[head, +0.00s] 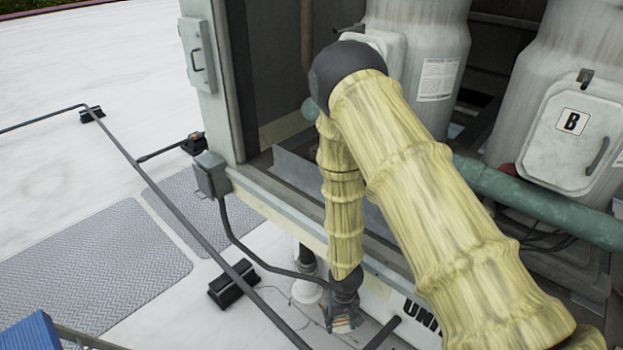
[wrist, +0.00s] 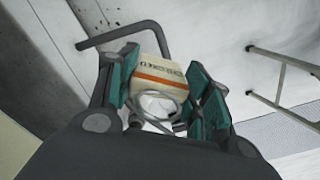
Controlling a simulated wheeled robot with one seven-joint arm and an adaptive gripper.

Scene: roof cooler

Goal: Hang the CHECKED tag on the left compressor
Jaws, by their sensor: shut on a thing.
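The CHECKED tag (wrist: 160,75) is cream with an orange stripe and sits between the green-padded fingers of my gripper (wrist: 165,95) in the wrist view. A thin wire loop (wrist: 150,105) shows below it. In the head view my gripper (head: 343,312) hangs low in front of the cooler's front sill, and the tag is too small to make out clearly. The left compressor (head: 415,85) is a grey cylinder behind my arm, with a paper label (head: 439,79). Its hatch (head: 385,45) is mostly hidden by my arm. My gripper is well below and in front of it.
The right compressor (head: 565,40) has a hatch marked B (head: 572,122). A green pipe (head: 540,200) crosses in front. The cooler's corner post (head: 212,80) stands left. A dark bent bar (wrist: 120,38) is close beyond my fingers. Pipes (head: 165,195) cross the open roof.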

